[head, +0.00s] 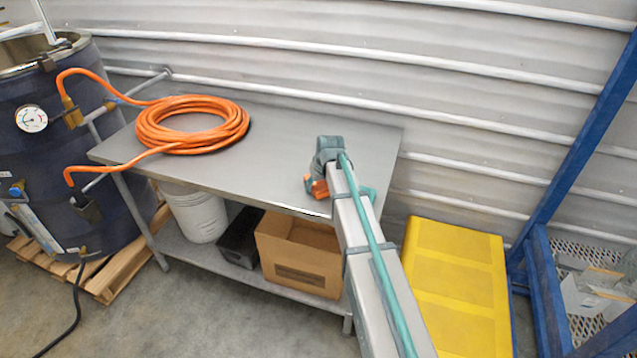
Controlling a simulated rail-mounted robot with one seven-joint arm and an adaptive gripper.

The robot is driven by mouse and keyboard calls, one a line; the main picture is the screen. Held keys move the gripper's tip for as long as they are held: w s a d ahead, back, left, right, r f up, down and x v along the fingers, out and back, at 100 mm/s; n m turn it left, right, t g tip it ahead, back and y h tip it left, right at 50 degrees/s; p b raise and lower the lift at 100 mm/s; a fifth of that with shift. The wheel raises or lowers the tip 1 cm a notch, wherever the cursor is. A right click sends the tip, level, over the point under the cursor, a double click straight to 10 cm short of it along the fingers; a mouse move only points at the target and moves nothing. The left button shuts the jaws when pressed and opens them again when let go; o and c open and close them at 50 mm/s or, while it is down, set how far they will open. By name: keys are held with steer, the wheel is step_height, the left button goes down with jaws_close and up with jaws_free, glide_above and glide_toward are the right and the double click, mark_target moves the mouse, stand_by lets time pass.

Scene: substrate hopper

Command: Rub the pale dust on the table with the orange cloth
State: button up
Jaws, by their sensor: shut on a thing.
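My gripper (312,178) is over the right part of the grey metal table (278,145), near its front edge. It is shut on the orange cloth (319,188), of which only a small bunched piece shows below and left of my wrist. I cannot tell whether the cloth touches the tabletop. I cannot make out the pale dust on the table; my arm hides part of the right end.
A coiled orange hose (147,130) lies on the table's left half, running to a dark drum (50,150) with a gauge. A bucket (197,212), black bin (238,240) and cardboard box (300,262) stand on the lower shelf. A yellow case (458,270) stands right of the table.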

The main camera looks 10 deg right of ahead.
mark_target(307, 204)
steer(key=shift+s+a, duration=0.75)
steer(key=shift+s, duration=0.45)
steer(key=shift+s+a, duration=0.8)
steer(key=shift+s, duration=0.45)
steer(key=shift+s+a, duration=0.75)
steer(key=shift+s, duration=0.45)
steer(key=shift+a+r+p, duration=0.1)
steer(key=shift+r+p, duration=0.2)
step_height(307, 204, up, 8)
steer(key=p, duration=0.3)
steer(key=shift+f+p, duration=0.25)
steer(key=shift+p, duration=0.1)
